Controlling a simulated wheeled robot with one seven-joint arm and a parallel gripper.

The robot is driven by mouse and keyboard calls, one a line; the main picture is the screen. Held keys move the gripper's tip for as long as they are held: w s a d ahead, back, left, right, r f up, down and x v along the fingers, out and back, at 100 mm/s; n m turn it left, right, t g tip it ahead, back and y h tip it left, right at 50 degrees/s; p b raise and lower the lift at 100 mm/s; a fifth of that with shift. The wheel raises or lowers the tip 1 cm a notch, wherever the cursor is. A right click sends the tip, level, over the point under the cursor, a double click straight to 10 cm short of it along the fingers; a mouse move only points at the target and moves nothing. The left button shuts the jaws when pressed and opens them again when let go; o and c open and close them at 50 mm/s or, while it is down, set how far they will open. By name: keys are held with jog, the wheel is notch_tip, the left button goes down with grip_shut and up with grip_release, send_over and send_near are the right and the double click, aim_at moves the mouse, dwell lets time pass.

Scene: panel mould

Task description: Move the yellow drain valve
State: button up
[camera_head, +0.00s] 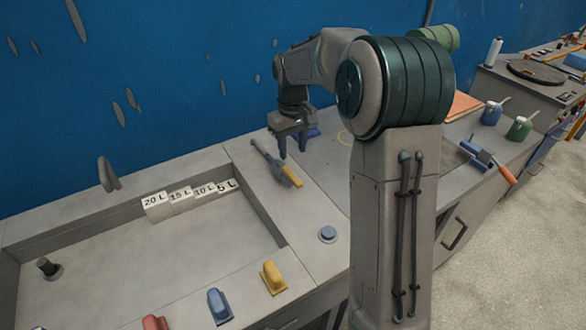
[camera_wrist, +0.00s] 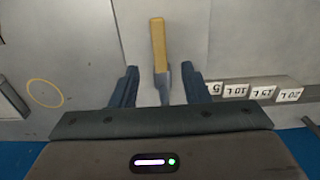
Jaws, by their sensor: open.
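The yellow drain valve (camera_head: 273,277) is a small yellow lever block on the front rim of the grey basin, at its right end, in the head view. It is not seen in the wrist view. My gripper (camera_head: 292,148) is open, pointing down over the bench at the back, well away from the valve. In the wrist view my gripper (camera_wrist: 160,84) has its two dark fingers apart. A tool with a yellowish handle (camera_wrist: 158,42) shows between them; I cannot tell the gap in height. The same tool lies on the bench in the head view (camera_head: 291,177).
A blue valve (camera_head: 219,306) and a red valve (camera_head: 155,323) stand left of the yellow one. A round blue button (camera_head: 328,234) is to its right. Labelled steps (camera_head: 190,200) line the basin's back. A dark plug (camera_head: 48,268) stands in the basin.

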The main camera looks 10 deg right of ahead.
aim_at(293, 176)
notch_tip(293, 176, down, 9)
jog(key=shift+d+r, duration=0.1)
dwell(0.3)
grip_shut()
